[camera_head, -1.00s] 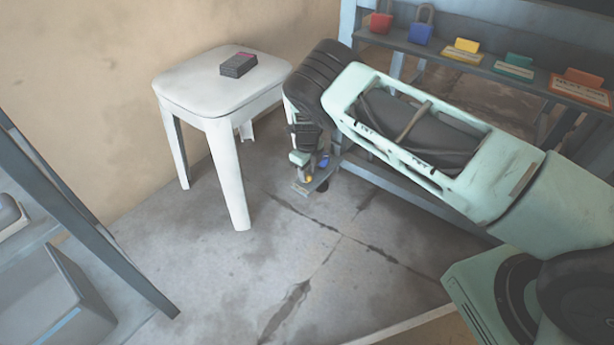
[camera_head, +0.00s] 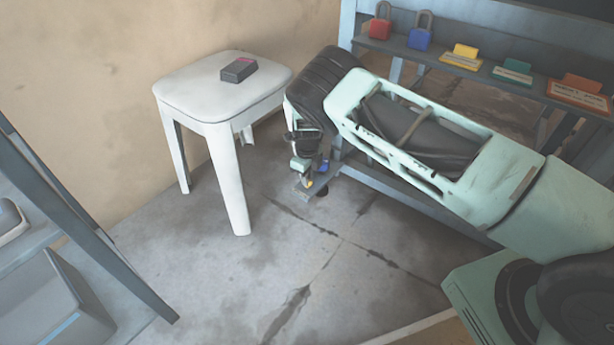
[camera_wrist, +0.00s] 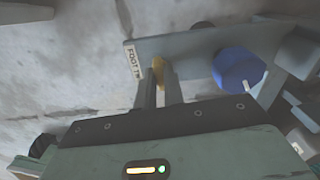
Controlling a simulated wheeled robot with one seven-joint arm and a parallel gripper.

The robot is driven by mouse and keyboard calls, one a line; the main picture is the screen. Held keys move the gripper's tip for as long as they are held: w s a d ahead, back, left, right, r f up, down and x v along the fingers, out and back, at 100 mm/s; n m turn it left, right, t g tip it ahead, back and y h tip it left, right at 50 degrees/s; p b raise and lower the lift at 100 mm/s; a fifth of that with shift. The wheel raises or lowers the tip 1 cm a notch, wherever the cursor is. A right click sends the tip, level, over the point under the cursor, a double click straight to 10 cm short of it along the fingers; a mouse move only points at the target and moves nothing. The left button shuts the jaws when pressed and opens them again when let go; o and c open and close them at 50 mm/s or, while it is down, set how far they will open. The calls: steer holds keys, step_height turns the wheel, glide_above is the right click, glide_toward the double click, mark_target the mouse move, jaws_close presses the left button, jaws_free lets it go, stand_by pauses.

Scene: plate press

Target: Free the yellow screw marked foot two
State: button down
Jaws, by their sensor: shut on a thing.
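The yellow screw (camera_wrist: 158,68) sits in a grey foot plate (camera_wrist: 192,44) in the wrist view, beside a white label reading "FOOT T…" (camera_wrist: 132,60), its end hard to read. My gripper (camera_wrist: 160,82) is shut on the yellow screw, its two fingers on either side of it. A blue knob (camera_wrist: 238,70) stands on the same plate, right of the screw. In the head view the yellow screw (camera_head: 309,183) is tiny, at the foot of the blue-grey frame, with my gripper (camera_head: 307,178) right at it. The screw's lower part is hidden.
A white stool (camera_head: 222,90) with a dark box (camera_head: 238,69) on it stands left of my arm. A shelf (camera_head: 480,68) with padlocks and coloured tags is above right. A grey rack (camera_head: 80,220) stands at the left. The floor between is clear.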

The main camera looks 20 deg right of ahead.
steer(key=n+p, duration=0.1)
steer(key=n, duration=0.3)
steer(key=n+p, duration=0.1)
steer(key=n, duration=0.3)
steer(key=shift+n, duration=0.3)
steer(key=n, duration=0.4)
steer(key=shift+p, duration=0.4)
steer(key=shift+d+n, duration=0.1)
steer(key=shift+n, duration=2)
steer(key=c, duration=1.5)
jaws_free()
steer(key=shift+f, duration=0.1)
